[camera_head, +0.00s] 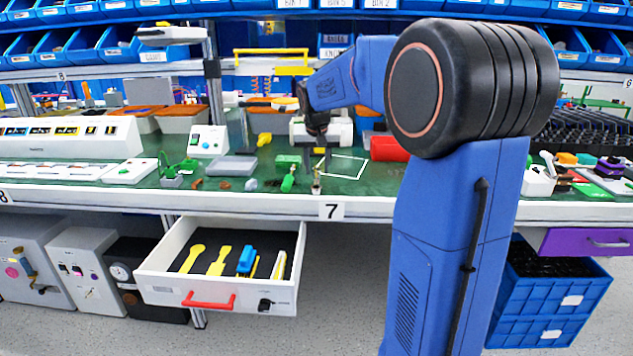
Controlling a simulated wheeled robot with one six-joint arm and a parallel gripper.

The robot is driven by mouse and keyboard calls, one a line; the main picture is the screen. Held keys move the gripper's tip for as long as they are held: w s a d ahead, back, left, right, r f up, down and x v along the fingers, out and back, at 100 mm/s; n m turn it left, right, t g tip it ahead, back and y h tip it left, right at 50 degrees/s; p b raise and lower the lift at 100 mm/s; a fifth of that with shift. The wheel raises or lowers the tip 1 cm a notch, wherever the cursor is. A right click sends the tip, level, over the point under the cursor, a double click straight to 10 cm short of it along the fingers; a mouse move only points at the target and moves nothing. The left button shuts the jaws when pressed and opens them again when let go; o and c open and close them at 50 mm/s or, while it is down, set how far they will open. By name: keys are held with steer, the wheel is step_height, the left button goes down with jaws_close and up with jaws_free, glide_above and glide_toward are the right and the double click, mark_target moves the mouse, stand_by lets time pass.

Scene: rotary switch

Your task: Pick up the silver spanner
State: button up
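I cannot make out a silver spanner for certain. A small grey-brown item (316,186) is at the front edge of the green bench top, just below my gripper; it is too small to identify. My gripper (319,160) points down over the bench, left of a white outlined square. Its fingers are dark and small, so I cannot tell whether they are open or shut, or hold anything. An open white drawer (160,262) under the bench holds a yellow spanner-shaped tool (192,258), another yellow tool (219,261), a blue-headed tool (247,260) and a pale yellow tool (279,265).
Green parts (288,182) lie just left of my gripper. A grey tray (232,166) is further left. The drawer juts out in front of the bench. Blue bins (85,46) line the back.

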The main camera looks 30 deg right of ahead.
mark_target(317, 178)
steer(key=x, duration=0.3)
steer(key=shift+w+f, duration=0.1)
steer(key=shift+f, duration=0.15)
steer(key=shift+c, duration=0.6)
jaws_close()
